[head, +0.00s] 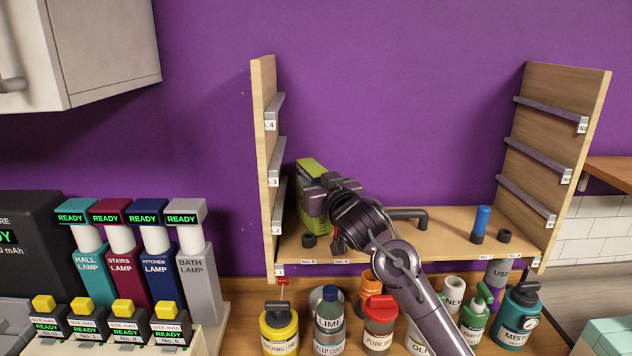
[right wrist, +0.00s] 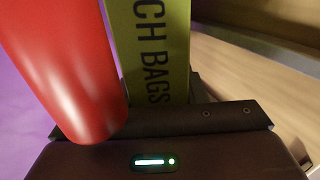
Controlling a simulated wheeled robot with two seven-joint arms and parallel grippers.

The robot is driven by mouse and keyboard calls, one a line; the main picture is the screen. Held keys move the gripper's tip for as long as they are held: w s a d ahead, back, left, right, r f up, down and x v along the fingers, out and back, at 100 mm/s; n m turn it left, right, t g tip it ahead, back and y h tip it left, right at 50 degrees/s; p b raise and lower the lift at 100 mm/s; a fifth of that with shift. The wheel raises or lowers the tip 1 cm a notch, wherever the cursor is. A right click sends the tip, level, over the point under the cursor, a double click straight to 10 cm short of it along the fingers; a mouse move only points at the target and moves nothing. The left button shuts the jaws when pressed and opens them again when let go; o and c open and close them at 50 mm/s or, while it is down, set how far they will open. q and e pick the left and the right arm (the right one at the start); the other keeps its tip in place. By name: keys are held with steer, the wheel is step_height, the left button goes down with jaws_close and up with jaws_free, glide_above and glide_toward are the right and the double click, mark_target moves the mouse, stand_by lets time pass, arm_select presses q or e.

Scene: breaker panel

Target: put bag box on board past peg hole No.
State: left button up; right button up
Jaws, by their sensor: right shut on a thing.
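The green bag box (head: 313,205) stands roughly upright at the left end of the wooden board (head: 445,223), close to the left side panel. In the right wrist view the green box (right wrist: 150,45) shows lettering ending in "CH BAGS". My right gripper (head: 322,187) is shut on it. Whether its base touches the board is hard to tell. A red peg (right wrist: 70,70) looms beside the box in the right wrist view. A bit of red shows below my gripper in the head view. A dark ring (head: 309,241) sits at the box's foot. My left gripper is not in view.
A blue peg (head: 481,222) and another dark ring (head: 504,236) are at the board's right. Side panels (head: 540,150) carry numbered ledges. Several bottles, including a yellow one (head: 279,330), stand below the board. Lamp units (head: 198,270) stand at left. The board's middle is partly hidden by my arm.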

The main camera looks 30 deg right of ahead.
steer(key=shift+f, duration=0.1)
steer(key=shift+f, duration=0.2)
steer(key=o, duration=1.1)
steer(key=shift+c, duration=0.2)
steer(key=s+b, duration=0.2)
steer(key=s, duration=1)
steer(key=shift+a+r, duration=0.15)
steer(key=shift+a, duration=0.2)
